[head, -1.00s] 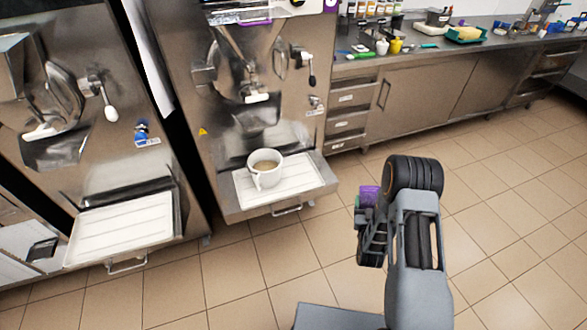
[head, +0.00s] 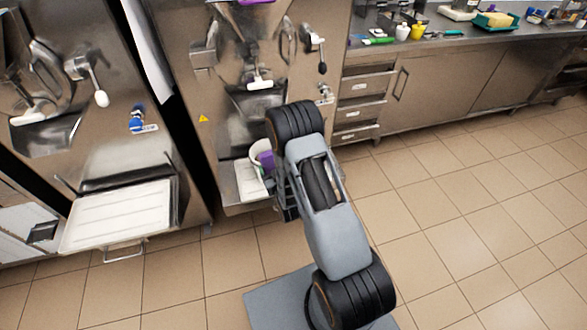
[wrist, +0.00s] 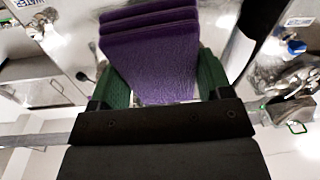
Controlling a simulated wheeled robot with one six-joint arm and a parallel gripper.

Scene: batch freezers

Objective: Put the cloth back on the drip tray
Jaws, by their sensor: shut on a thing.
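The purple cloth (head: 266,160) is folded and held in my gripper (wrist: 163,82), between its green finger pads. In the wrist view the cloth (wrist: 150,50) fills the space between the pads, its folds showing as layers. In the head view the cloth appears in front of the white pot, over the drip tray (head: 247,184) of the middle freezer; whether it touches either is unclear. My arm hides much of that tray and most of my gripper.
A white pot (head: 256,151) stands on the middle tray, partly hidden. The left freezer has a bare white drip tray (head: 115,220). A steel counter with drawers (head: 360,112) and small items is at the right. The tiled floor at right is clear.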

